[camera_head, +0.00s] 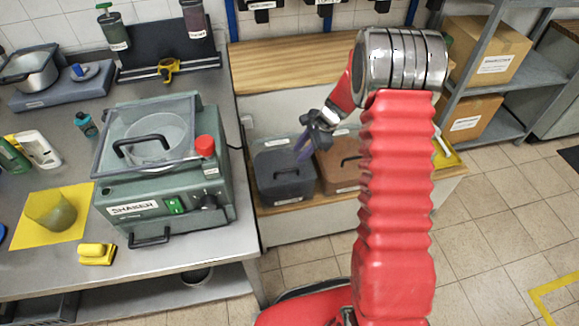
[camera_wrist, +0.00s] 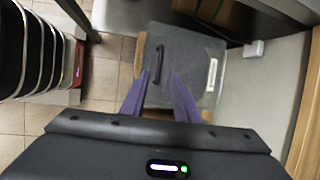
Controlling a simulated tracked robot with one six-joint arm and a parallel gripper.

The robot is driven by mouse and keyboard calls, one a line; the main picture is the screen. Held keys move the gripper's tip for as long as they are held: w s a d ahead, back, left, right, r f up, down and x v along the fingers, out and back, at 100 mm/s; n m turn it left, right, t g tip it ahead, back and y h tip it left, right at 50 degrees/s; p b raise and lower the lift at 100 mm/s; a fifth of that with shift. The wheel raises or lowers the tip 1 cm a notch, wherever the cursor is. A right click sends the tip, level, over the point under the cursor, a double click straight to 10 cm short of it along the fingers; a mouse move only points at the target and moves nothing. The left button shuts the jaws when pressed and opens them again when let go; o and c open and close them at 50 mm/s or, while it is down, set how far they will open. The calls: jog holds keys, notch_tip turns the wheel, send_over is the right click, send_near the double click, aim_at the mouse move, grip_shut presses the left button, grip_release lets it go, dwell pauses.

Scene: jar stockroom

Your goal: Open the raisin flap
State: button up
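Two lidded bins stand side by side on a low wooden shelf: one with a dark grey flap (camera_head: 284,178) and one with a brown flap (camera_head: 338,160). Each has a handle on top; I cannot read their labels, so I cannot tell which is the raisin flap. My gripper (camera_head: 302,150) hangs above the grey flap near the brown one. In the wrist view the purple fingers of my gripper (camera_wrist: 167,92) are apart with nothing between them. The grey flap (camera_wrist: 187,55) lies shut beyond them, with its black handle (camera_wrist: 159,62) left of centre and a pale label (camera_wrist: 211,75) at right.
A metal table (camera_head: 60,280) at left carries a green shaker (camera_head: 165,215) beside the bins. A wooden counter (camera_head: 290,60) lies behind them. Metal shelving with cardboard boxes (camera_head: 492,55) stands at right. Tiled floor (camera_head: 500,230) is clear at front right.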

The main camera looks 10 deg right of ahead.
jog(key=x, duration=1)
jog(key=shift+a+f, duration=0.2)
jog(key=shift+f, duration=0.15)
jog(key=shift+c, duration=0.3)
grip_shut()
